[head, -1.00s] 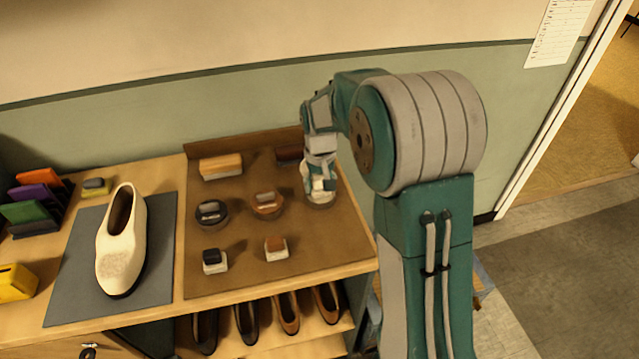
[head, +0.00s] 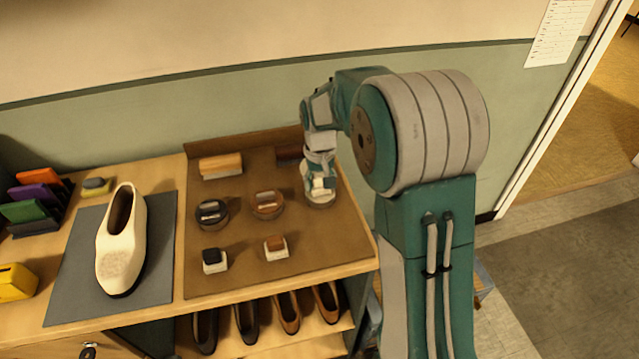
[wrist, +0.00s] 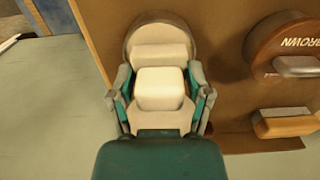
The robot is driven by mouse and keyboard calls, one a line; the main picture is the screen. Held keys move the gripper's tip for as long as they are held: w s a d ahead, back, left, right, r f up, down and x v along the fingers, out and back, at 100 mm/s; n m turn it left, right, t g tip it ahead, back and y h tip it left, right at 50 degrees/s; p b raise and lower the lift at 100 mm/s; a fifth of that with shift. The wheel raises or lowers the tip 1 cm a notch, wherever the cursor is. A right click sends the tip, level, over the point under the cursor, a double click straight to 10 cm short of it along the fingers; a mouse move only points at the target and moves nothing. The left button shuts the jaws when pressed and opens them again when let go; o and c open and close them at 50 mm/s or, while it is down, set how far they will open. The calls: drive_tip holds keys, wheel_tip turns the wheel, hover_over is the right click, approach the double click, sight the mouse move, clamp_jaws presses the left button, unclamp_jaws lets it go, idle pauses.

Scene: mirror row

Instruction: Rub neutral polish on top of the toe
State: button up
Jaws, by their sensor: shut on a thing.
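The cream shoe (head: 122,243) lies on a grey mat (head: 75,285), its rough, dull-patched toe towards the front. My gripper (head: 319,184) is over the back right of the brown board, at a round tin (head: 320,201) with pale contents. In the wrist view my gripper (wrist: 160,92) is shut on a white block-shaped dauber (wrist: 160,89), one finger on each side. A pale bar (wrist: 158,55) and the rim of the round tin (wrist: 133,32) show behind the dauber. Whether the dauber touches the polish is hidden.
A dark tin (head: 211,214) and a brown tin (head: 267,205) stand left of my gripper. Two daubers, dark-topped (head: 214,261) and brown-topped (head: 276,248), stand in front. A wooden brush (head: 221,166) lies behind. Coloured cloths (head: 38,180) and a yellow block (head: 17,283) are far left.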

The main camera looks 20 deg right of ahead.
sight(320, 175)
drive_tip(key=shift+r, duration=3.15)
